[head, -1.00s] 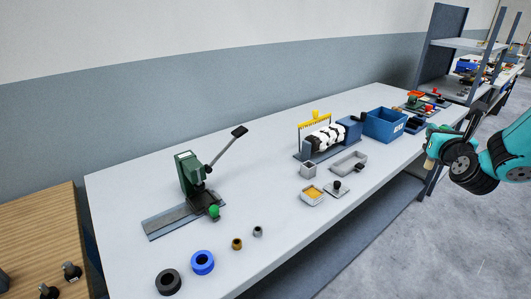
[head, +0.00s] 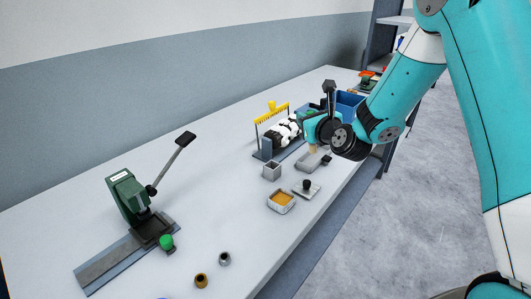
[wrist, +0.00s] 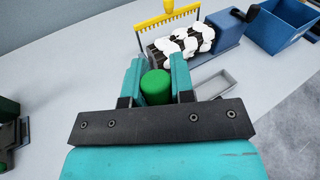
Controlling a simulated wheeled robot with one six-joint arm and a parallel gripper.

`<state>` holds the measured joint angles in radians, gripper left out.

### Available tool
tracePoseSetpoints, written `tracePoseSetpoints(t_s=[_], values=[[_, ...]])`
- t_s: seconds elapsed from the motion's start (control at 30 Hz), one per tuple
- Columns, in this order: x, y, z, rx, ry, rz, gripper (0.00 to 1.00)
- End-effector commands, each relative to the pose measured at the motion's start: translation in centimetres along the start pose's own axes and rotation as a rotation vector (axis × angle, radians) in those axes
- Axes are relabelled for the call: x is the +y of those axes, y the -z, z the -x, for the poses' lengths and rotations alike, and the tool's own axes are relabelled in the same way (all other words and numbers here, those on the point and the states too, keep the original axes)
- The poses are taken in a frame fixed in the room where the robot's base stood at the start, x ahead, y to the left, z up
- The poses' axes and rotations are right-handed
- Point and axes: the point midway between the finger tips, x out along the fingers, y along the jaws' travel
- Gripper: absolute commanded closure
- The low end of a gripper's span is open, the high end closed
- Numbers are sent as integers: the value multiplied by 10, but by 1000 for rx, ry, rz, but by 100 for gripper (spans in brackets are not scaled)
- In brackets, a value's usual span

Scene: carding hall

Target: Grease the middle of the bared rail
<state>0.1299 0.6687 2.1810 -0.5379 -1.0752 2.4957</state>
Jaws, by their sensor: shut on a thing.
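My gripper (head: 312,128) is above the far half of the bench, shut on a brush-like tool. In the wrist view the tool's round green handle (wrist: 155,87) sits between both jaws; in the head view its pale tan tip (head: 312,149) points down near the grey tray. An open tin of amber grease (head: 281,201) stands on the bench, apart from the tool. A long grey rail-like strip (head: 104,264) lies under the green lever press (head: 128,193) at left; I cannot tell for certain that it is the bared rail.
A lid with a black knob (head: 306,188), a small grey box (head: 271,171) and a grey tray (wrist: 215,85) are nearby. A yellow comb (wrist: 168,22) stands over a black-and-white roller (wrist: 185,43). A blue bin (wrist: 283,27) is beyond. The bench between tin and press is clear.

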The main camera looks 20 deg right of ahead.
Motion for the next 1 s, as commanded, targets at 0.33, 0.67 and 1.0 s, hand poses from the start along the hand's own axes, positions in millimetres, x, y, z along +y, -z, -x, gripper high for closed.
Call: tracePoseSetpoints(t_s=[0.33, 0.67, 1.0], values=[[122, 38, 12, 66, -274, 152, 100], [134, 53, 12, 70, -295, 166, 100], [137, 87, 8, 69, -294, 164, 100]])
